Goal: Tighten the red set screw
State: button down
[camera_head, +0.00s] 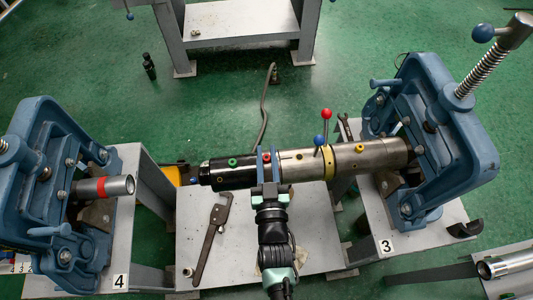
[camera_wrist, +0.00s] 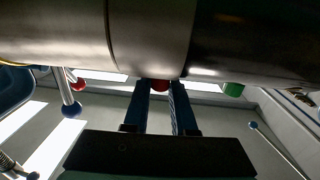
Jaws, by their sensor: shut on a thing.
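A yellow screw (camera_head: 359,148) and levers with a red ball (camera_head: 327,113) and a blue ball (camera_head: 318,140) are right of my gripper. Blue vises stand left (camera_head: 45,165) and right (camera_head: 430,140); the right one holds the pipe. A wrench (camera_head: 211,235) lies on the grey table (camera_head: 315,255).

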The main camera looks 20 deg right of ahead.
jog(key=shift+s+a+f, duration=0.1)
jog(key=shift+f, duration=0.15)
jog(key=c, duration=1)
grip_release()
jog(key=shift+o, duration=1.2)
jog(key=shift+r, duration=0.2)
jog(key=b+v, duration=0.2)
jog(key=v, duration=1)
jog(key=shift+s+a, duration=0.15)
jog(key=shift+s, duration=0.2)
